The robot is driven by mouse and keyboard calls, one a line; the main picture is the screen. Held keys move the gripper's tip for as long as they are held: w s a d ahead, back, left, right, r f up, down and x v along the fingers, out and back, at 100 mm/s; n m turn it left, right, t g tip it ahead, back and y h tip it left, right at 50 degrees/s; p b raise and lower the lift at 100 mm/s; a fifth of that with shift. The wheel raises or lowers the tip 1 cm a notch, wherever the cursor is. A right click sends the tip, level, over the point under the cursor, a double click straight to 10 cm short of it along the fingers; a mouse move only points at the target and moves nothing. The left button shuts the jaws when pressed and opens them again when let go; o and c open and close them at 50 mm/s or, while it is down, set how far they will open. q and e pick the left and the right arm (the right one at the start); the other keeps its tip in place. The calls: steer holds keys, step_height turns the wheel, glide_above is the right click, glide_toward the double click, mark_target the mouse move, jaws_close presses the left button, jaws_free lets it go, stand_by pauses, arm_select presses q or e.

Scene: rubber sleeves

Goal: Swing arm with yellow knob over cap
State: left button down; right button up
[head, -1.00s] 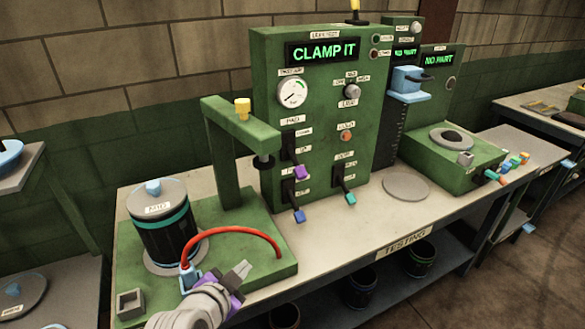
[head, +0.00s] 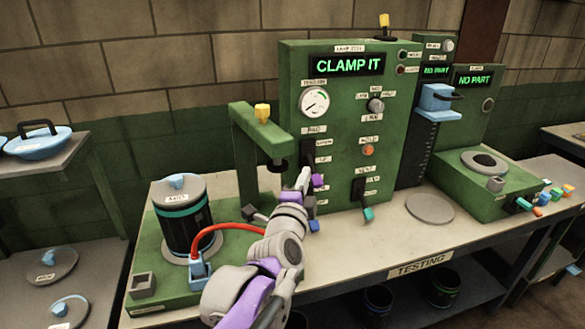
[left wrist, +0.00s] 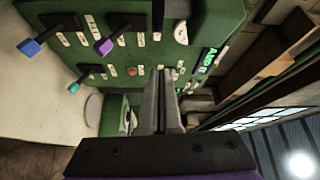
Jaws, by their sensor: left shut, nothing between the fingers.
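The yellow knob (head: 262,113) stands on top of the green swing arm (head: 262,134). The arm juts from its upright post toward the panel, with a dark pad under its end. It is to the right of the cap, not over it. The grey cap (head: 178,188), with a blue handle, sits on a black canister (head: 186,228) with a teal band. My left gripper (head: 304,178) is in front of the panel, below and right of the arm's end, apart from the knob. Its fingers (left wrist: 170,90) are shut and empty in the left wrist view. My right gripper is not in view.
The green panel (head: 345,140) reads CLAMP IT and carries levers, including a purple one (head: 318,181) close to my gripper. A red hose (head: 225,229) curves beside the canister. A grey disc (head: 430,208) lies on the bench. Above the swing arm is free room.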

arm_select(q)
steer(key=w+a+p, duration=0.1)
steer(key=w, duration=0.1)
steer(key=w+a+p, duration=0.2)
steer(key=shift+f, duration=0.2)
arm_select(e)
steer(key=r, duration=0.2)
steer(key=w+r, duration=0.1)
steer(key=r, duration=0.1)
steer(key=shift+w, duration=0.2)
arm_select(q)
steer(key=shift+s, duration=0.1)
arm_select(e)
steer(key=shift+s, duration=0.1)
